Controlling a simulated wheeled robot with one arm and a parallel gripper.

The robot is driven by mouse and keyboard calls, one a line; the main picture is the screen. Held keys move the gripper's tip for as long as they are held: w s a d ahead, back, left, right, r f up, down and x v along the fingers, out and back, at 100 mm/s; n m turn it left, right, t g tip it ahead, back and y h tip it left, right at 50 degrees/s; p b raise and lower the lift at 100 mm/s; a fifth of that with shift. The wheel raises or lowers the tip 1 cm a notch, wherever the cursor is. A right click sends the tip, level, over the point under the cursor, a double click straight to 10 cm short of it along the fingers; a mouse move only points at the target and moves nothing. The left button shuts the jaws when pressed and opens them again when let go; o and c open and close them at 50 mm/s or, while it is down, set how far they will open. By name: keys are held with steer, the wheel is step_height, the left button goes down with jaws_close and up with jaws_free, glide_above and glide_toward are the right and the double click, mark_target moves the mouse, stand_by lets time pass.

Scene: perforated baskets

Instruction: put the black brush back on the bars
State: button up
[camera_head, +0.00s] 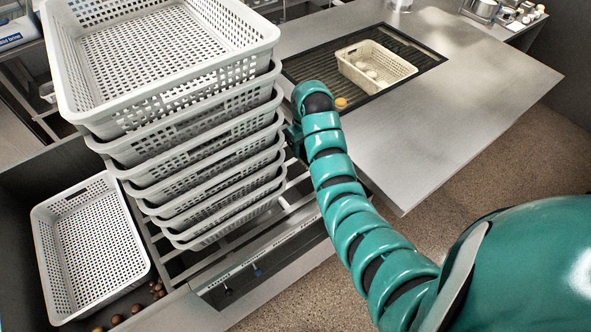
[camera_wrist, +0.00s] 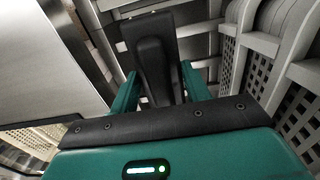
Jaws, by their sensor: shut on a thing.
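The black brush (camera_wrist: 152,50) shows in the wrist view, held between the two green fingers of my gripper (camera_wrist: 158,88). Its broad end points away from me and its narrower part runs back between the fingers. Light metal bars (camera_wrist: 198,46) lie behind and below it; I cannot tell whether the brush touches them. In the head view, the bars (camera_head: 172,262) run under the basket stack. My gripper (camera_head: 294,138) is mostly hidden there beside the stack's right side, and the brush is not visible.
A tall stack of white perforated baskets (camera_head: 165,115) stands close left of my gripper. A steel counter (camera_head: 450,110) lies to the right, with a cream basket (camera_head: 375,68) on a sunken grate. Another white basket (camera_head: 90,245) sits lower left near several brown round items (camera_head: 157,288).

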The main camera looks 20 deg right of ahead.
mark_target(303, 158)
steer(key=shift+a+f, duration=0.1)
steer(key=shift+f, duration=0.15)
step_height(303, 158, down, 5)
steer(key=b, duration=0.4)
steer(key=shift+f+b, duration=0.2)
steer(key=shift+b, duration=0.15)
steer(key=shift+p, duration=0.65)
steer(key=shift+s+f+p, duration=0.1)
steer(key=shift+f+p, duration=0.35)
steer(key=shift+f, duration=0.3)
step_height(303, 158, down, 2)
steer(key=shift+f+p, duration=0.2)
steer(key=shift+p, duration=0.3)
steer(key=shift+f, duration=0.15)
